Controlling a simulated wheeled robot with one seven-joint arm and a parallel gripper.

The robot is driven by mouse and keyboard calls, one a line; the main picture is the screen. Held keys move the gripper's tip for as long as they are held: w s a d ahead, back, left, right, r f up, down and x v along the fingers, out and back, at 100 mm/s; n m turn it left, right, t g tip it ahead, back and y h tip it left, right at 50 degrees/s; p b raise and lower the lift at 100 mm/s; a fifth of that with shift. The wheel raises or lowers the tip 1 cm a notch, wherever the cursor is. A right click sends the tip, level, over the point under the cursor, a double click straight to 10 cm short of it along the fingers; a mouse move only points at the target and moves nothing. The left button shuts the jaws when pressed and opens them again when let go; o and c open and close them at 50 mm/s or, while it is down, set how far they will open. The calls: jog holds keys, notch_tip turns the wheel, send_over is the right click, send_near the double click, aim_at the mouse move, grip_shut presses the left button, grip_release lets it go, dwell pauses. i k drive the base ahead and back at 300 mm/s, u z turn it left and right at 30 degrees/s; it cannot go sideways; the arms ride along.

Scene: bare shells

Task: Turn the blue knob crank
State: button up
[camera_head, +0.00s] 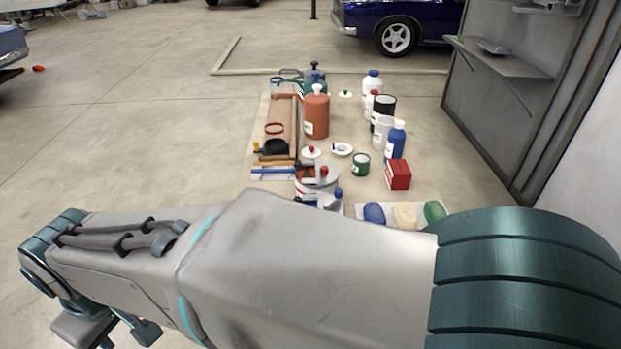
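A small blue knob (338,192) shows just above the top edge of my arm, among the crowded things on the floor. It looks like the knob of the blue knob crank. The part below it is mostly hidden by my arm, so I cannot tell how the crank is turned. My gripper (115,333) is at the bottom left, cut by the frame's lower edge, well apart from the knob. Its fingers show only in part, so I cannot tell whether it is open or shut.
Beside the knob stands a round grey-white can (317,178) with a red knob. Behind are an orange canister (316,116), a blue bottle (395,140) and a red box (398,174). Coloured ovals (405,215) lie right.

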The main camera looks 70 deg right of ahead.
aim_at(339, 191)
jog(key=k, duration=1.05)
jog(key=z, duration=2.1)
jog(key=i, duration=0.55)
jog(key=z, duration=0.05)
